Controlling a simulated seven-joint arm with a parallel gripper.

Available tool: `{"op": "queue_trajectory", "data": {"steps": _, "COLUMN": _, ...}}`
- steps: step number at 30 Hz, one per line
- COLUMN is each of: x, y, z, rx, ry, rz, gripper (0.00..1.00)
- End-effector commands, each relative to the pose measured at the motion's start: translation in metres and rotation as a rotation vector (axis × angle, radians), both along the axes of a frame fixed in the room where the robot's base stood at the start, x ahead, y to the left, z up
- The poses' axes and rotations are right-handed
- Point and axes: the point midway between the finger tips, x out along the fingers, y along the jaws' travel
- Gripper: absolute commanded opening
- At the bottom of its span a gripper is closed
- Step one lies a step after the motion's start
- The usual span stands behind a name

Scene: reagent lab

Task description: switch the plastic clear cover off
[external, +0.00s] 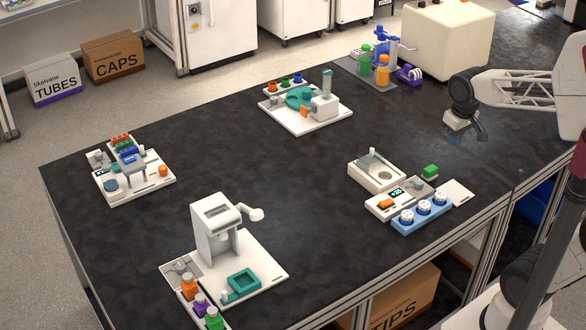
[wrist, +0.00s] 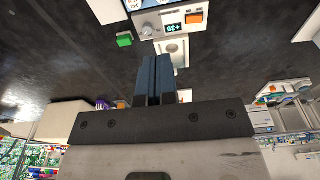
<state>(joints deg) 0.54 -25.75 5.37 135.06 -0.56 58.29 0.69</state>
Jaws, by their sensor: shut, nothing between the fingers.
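A small white box (external: 357,178) with a pale, glassy-looking top and a small upright knob at its back edge stands right of the table's middle in the external view. I cannot tell whether a separate clear cover lies over it. A white unit (external: 376,207) with a small display and an orange switch (external: 386,203) adjoins it. In the wrist view the box (wrist: 184,47), the unit (wrist: 174,17) and the orange switch (wrist: 194,18) show beyond the fingertips. My gripper (external: 482,136) is shut and empty, raised above the table and apart from them; its fingers also show in the wrist view (wrist: 155,60).
A white dispenser station (external: 215,230) stands at the front. Other stations stand at the left (external: 150,192) and back (external: 330,122). The table's centre is clear.

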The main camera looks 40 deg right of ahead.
Motion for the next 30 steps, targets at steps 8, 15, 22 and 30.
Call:
{"op": "queue_trajectory", "data": {"steps": 8, "x": 0.048, "y": -0.001, "z": 0.006, "rx": 0.001, "ry": 0.052, "rz": 0.002, "gripper": 0.0}}
{"op": "queue_trajectory", "data": {"steps": 15, "x": 0.09, "y": -0.001, "z": 0.008, "rx": 0.001, "ry": 0.096, "rz": 0.002, "gripper": 0.0}}
{"op": "queue_trajectory", "data": {"steps": 22, "x": 0.13, "y": -0.002, "z": 0.006, "rx": 0.002, "ry": 0.138, "rz": 0.004, "gripper": 0.0}}
{"op": "queue_trajectory", "data": {"steps": 30, "x": 0.177, "y": -0.003, "z": -0.001, "rx": 0.002, "ry": 0.187, "rz": 0.006, "gripper": 0.0}}
